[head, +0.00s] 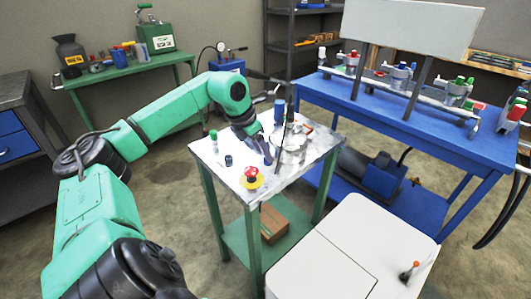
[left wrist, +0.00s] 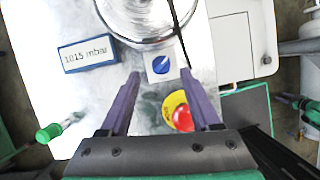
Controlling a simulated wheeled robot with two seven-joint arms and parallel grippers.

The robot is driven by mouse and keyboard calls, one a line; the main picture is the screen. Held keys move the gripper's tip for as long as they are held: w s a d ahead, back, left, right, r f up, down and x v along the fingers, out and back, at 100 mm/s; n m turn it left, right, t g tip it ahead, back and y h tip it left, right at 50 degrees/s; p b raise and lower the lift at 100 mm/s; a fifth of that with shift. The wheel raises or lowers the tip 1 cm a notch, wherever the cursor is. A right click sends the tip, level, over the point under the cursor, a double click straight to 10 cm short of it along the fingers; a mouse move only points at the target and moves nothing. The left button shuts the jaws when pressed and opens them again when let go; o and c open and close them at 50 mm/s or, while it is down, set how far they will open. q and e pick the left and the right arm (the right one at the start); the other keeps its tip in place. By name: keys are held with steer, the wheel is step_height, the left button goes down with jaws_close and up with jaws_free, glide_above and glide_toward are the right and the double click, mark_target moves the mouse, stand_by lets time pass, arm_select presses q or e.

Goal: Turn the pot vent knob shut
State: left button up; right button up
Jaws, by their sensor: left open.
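The pot vent knob (left wrist: 161,65) is a small blue dial with a pale pointer line on a white square plate, in front of the shiny metal pot (left wrist: 148,14) in the left wrist view. The pot also shows in the head view (head: 291,150), on the small white-topped table. My left gripper (left wrist: 160,77) is open, with its two purple fingers spread to either side of the knob's near side and nothing between the tips. In the head view my left gripper (head: 267,156) points down beside the pot and hides the knob. My right gripper is not in view.
A display reading 1015 mbar (left wrist: 87,55) lies left of the knob. A red button on a yellow base (head: 251,174) stands near the table's front edge. A green-capped part (head: 213,140) stands at the left edge. A blue bench (head: 400,130) stands behind right.

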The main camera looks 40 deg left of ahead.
mark_target(265, 162)
arm_select(q)
steer(key=shift+x, duration=1.25)
steer(key=shift+w+d+f, duration=0.1)
steer(key=shift+d+f, duration=0.05)
steer(key=shift+f, duration=0.15)
steer(key=shift+c, duration=1.3)
jaws_close()
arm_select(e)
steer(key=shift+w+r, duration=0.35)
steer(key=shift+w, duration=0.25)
